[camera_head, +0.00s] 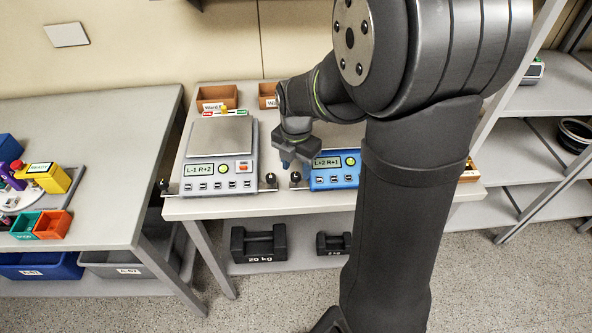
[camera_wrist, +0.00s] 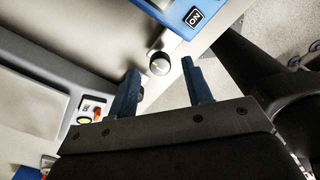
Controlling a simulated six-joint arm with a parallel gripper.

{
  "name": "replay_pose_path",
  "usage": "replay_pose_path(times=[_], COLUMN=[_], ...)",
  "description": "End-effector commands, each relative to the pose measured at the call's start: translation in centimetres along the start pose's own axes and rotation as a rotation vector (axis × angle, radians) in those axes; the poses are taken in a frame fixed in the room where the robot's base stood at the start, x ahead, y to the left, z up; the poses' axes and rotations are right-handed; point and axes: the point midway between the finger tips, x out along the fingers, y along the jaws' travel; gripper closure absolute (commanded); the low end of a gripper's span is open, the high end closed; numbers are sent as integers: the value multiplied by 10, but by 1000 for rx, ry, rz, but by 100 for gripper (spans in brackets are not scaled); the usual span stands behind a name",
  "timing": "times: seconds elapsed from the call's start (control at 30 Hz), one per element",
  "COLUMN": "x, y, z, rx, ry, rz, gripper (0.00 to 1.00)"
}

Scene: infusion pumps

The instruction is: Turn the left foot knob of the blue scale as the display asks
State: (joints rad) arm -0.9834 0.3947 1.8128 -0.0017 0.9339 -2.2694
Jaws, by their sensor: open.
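The blue scale (camera_head: 335,172) stands on the middle table, partly hidden behind my arm; its display (camera_head: 327,162) reads L+2 R+1. Its left foot knob (camera_head: 295,177) is a small dark round knob at the front left. My gripper (camera_head: 286,163) points down close to this knob. In the wrist view the knob (camera_wrist: 159,64) shows a round grey top with a pale mark, near the corner of the blue scale (camera_wrist: 188,14). My gripper (camera_wrist: 160,84) has its two blue fingers spread and empty, with the knob just beyond the gap between their tips. The blue scale's right foot is hidden.
A grey scale (camera_head: 219,160) reading L-1 R+2 stands close on the left, its right foot knob (camera_head: 270,180) near my gripper. Wooden bins (camera_head: 216,97) stand behind. Dark weights (camera_head: 258,244) lie on the lower shelf. The table's front edge (camera_head: 245,207) runs just before the knobs.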

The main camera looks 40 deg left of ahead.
Motion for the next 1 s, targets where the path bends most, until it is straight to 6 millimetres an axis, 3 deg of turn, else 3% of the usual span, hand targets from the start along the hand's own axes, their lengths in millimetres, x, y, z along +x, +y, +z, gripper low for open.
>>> replay_pose_path(times=[0.2,0.5,0.73,1.0], x=[19,21,21,21], y=[0,0,0,0], z=[0,0,0,0], rx=[0,0,0,20], ry=[0,-1,-1,0], rz=[0,0,0,0], gripper=[54,54,97,99])
